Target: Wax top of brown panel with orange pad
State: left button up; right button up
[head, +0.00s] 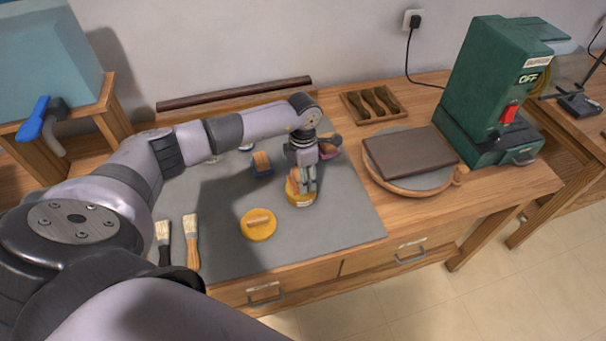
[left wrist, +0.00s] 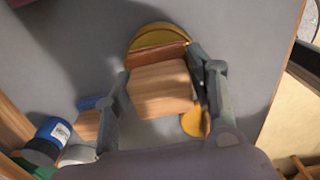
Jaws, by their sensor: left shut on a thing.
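The brown panel (head: 410,149) lies flat on a round wooden-rimmed turntable (head: 377,182) at the right of the bench. My left gripper (head: 302,184) is shut on a wooden block, the orange pad, with a reddish-brown edge (left wrist: 158,55). The block (left wrist: 162,90) fills the space between the fingers (left wrist: 162,88) in the left wrist view. My right gripper is in neither view.
A yellow disc with a wooden handle (head: 258,228) lies on the grey mat (head: 330,225). A blue-based wooden pad (head: 262,164) and two brushes (head: 191,240) are nearby. A green machine (head: 490,90) stands beyond the panel. A tool tray (head: 375,103) is behind.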

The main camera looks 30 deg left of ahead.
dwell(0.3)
pick_arm(q)
jog(key=shift+f+b, duration=0.3)
jog(key=shift+f, duration=0.05)
jog(key=shift+f, duration=0.1)
dwell(0.6)
jog(key=shift+f+b, duration=0.15)
jog(key=shift+b, duration=0.15)
dwell(0.8)
notch_tip(320, 180, up, 2)
jog(key=shift+p, duration=0.7)
jog(key=shift+r+p, duration=1.5)
jog(key=shift+r, duration=1.1)
